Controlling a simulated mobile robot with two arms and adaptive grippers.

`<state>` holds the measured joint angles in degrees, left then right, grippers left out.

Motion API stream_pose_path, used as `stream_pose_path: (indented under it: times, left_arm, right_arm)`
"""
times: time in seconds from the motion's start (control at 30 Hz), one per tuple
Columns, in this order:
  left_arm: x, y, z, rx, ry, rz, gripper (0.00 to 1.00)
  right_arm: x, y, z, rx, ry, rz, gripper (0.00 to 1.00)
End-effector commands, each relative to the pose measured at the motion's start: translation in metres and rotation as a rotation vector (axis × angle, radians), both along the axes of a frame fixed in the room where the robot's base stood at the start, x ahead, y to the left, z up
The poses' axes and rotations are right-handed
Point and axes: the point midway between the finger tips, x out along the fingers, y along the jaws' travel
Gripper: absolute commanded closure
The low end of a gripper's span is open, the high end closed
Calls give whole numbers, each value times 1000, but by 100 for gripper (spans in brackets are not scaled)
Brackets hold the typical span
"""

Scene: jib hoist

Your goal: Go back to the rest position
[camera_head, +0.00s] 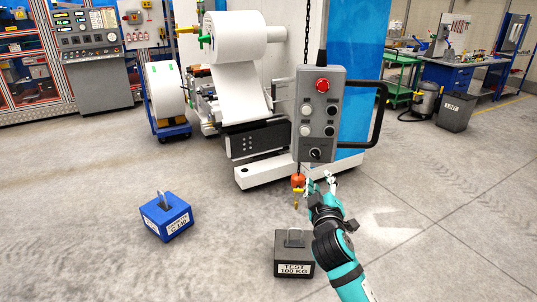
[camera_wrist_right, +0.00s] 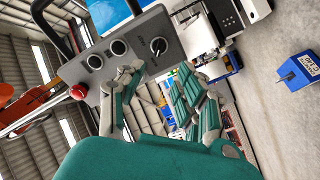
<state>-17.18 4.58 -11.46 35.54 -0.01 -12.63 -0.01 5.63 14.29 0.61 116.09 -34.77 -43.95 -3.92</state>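The grey control pendant (camera_head: 320,112) hangs in the middle of the head view. It has a red button on top, several smaller buttons and a black knob at its bottom. My right gripper (camera_head: 320,184) is just below the pendant in the head view, its fingers spread with nothing between them. In the right wrist view the gripper (camera_wrist_right: 158,85) also shows open, with the pendant (camera_wrist_right: 112,58) beyond its fingers. Whether a fingertip touches the pendant I cannot tell. My left gripper is in neither view.
An orange hook block (camera_head: 297,181) hangs left of my right gripper. A blue weight (camera_head: 166,216) and a dark test weight (camera_head: 294,255) stand on the floor. A machine with a white roll (camera_head: 236,38) stands behind the pendant. The floor at front left and right is clear.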

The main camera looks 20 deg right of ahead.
Motion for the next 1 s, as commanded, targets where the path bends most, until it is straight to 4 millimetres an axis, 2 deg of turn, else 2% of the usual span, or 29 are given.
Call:
stream_pose_path:
  times: [0.1, 0.17, 0.27, 0.37, 0.4, 0.47, 0.5, 0.63, 0.7, 0.77, 0.8, 0.87, 1.0]
  left_arm:
    - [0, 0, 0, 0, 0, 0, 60]
    - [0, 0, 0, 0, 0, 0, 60]
    - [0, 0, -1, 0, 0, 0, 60]
    - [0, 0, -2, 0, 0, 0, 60]
    - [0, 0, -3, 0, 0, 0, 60]
    - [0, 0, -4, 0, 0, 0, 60]
    - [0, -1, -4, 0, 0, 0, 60]
    - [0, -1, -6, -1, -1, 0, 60]
    - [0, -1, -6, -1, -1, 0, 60]
    - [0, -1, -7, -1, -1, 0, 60]
    - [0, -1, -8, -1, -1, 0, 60]
    - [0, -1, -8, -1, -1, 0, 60]
    - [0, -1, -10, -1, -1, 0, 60]
  right_arm:
    - [0, 0, -1, 1, 2, 1, 65]
    - [2, 1, -9, 5, 15, 4, 65]
    - [7, 5, -43, 28, 71, 22, 65]
    - [11, 12, -104, 73, 168, 54, 65]
    - [10, 16, -134, 95, 216, 67, 65]
    - [6, 23, -180, 131, 287, 87, 65]
    - [1, 28, -211, 158, 334, 99, 65]
    - [-27, 45, -306, 244, 480, 127, 65]
    - [-49, 53, -354, 292, 557, 136, 65]
    - [-72, 62, -394, 334, 621, 140, 65]
    - [-88, 67, -420, 363, 663, 142, 65]
    - [-116, 75, -456, 405, 725, 140, 65]
    - [-190, 93, -533, 504, 864, 123, 65]
